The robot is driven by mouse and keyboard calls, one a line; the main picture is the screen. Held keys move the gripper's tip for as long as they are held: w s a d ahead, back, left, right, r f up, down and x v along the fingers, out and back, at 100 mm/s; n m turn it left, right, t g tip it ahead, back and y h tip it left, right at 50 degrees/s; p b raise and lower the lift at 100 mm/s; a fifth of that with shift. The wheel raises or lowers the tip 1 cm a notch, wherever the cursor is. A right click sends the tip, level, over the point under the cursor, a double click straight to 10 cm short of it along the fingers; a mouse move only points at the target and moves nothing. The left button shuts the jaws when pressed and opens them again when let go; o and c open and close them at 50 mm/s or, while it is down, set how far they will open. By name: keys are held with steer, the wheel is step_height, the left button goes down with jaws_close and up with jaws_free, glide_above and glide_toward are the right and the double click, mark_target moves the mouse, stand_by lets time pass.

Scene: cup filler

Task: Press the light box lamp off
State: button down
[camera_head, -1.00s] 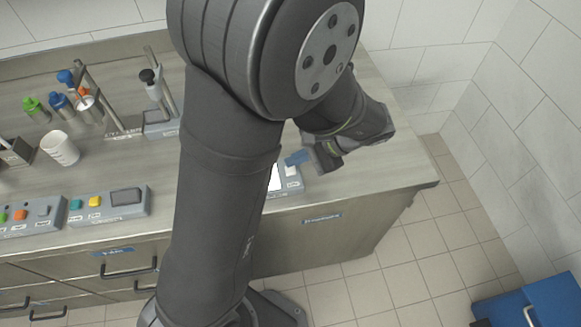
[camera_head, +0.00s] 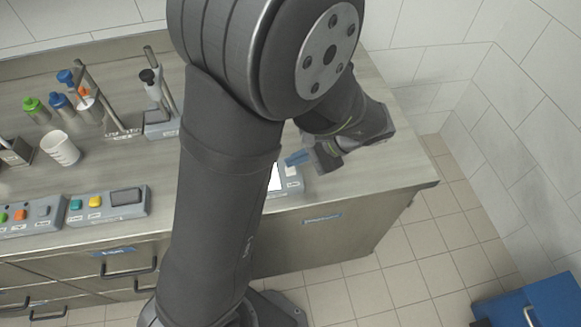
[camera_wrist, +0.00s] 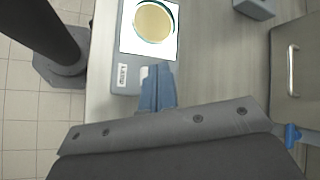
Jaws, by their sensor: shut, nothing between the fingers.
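The light box (camera_head: 291,187) stands near the front edge of the counter, partly hidden behind my arm in the head view. Its panel (camera_head: 274,178) glows bright white. A pale button (camera_head: 292,171) shows on its right part, just below my fingertips. In the wrist view the light box (camera_wrist: 128,50) carries a "LAMP" label (camera_wrist: 122,75), and a round vessel with beige contents (camera_wrist: 154,21) is on the lit panel. My gripper (camera_head: 290,160) has blue fingers, shut and empty. In the wrist view the fingertips (camera_wrist: 158,70) overlap the box beside the label and hide the surface there. I cannot tell whether they touch.
Control boxes with coloured buttons (camera_head: 108,203) line the front edge at left. A white cup (camera_head: 60,148), several capped bottles (camera_head: 62,104) and stands are behind them. The counter right of my gripper is clear. A blue container (camera_head: 530,303) is at lower right.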

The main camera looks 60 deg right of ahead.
mark_target(295, 169)
steer(key=shift+f, duration=0.15)
steer(key=shift+f, duration=0.3)
steer(key=shift+f, duration=0.45)
stand_by(0.7)
stand_by(0.3)
steer(key=shift+r, duration=0.9)
steer(key=shift+r, duration=0.15)
steer(key=shift+r, duration=2.35)
steer(key=shift+f, duration=0.1)
